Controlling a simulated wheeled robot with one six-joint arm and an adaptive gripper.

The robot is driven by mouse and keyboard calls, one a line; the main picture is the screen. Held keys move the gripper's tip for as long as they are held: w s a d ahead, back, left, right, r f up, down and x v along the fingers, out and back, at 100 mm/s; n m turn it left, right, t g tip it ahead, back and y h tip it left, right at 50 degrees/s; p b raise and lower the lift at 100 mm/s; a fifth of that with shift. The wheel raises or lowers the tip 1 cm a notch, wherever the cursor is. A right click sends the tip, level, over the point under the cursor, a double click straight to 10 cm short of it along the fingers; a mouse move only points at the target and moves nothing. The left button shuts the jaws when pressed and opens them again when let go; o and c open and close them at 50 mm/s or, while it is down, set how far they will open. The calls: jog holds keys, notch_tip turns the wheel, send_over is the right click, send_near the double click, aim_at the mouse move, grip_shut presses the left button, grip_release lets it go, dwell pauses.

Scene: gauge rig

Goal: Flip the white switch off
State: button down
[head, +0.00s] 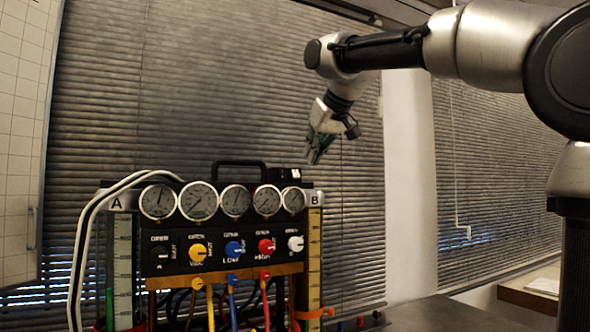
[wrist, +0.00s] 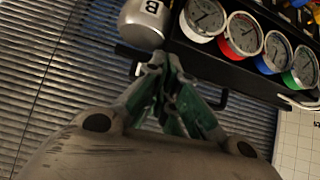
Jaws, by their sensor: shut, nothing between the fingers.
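The white switch (head: 295,243) is the rightmost knob in the row on the front of the black gauge panel (head: 220,262), below the rightmost gauge. It is too small to tell which way it is turned. My gripper (head: 313,160) is shut and empty. It hangs above and behind the right end of the panel, apart from the switch. In the wrist view my gripper (wrist: 160,62) points toward the grey cap marked B (wrist: 144,22) and the panel's top edge. The white switch does not show in the wrist view.
Several round gauges (head: 235,201) line the panel's top, with a black carrying handle (head: 238,164) behind them. Yellow (head: 197,252), blue (head: 233,248) and red (head: 266,246) knobs sit left of the white one. Coloured hoses hang below.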

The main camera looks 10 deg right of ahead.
aim_at(293, 173)
jog(key=shift+m+t, duration=0.3)
jog(key=shift+t, duration=0.2)
jog(key=r, duration=0.3)
jog(key=d+r, duration=0.1)
jog(key=r, duration=0.1)
jog(key=shift+w+r, duration=0.25)
jog(key=x, duration=1.4)
jog(key=shift+a, duration=0.1)
jog(key=shift+f, duration=0.15)
